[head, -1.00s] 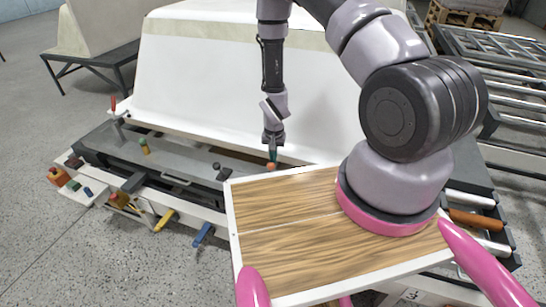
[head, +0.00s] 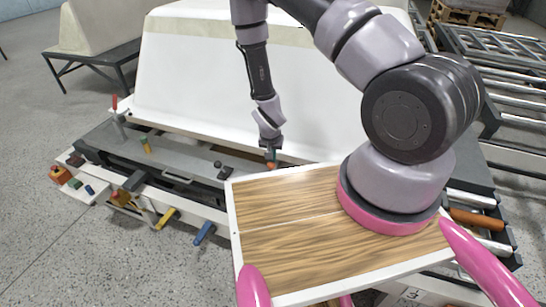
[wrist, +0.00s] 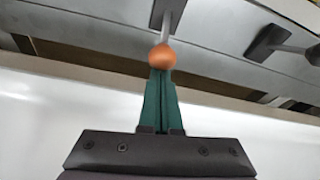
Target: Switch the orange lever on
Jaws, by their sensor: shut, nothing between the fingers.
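The orange lever shows in the wrist view as an orange ball knob (wrist: 162,57) on a grey rod that runs up to a dark base plate (wrist: 168,10). In the head view the orange knob (head: 271,165) is a small spot just above the wooden board's far edge. My gripper (wrist: 160,75) has its green fingers shut and empty, with the tips right at the knob. I cannot tell whether they touch it. In the head view my gripper (head: 270,154) is just above the knob. The lever's base is hidden there behind the board.
A second lever with a dark knob (wrist: 314,55) stands to the right in the wrist view. The large white tub shell (head: 210,85) rises behind the grey bench (head: 185,165). My wooden board covers the near middle. A yellow handle (head: 166,217) and a blue handle (head: 204,232) jut from the bench front.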

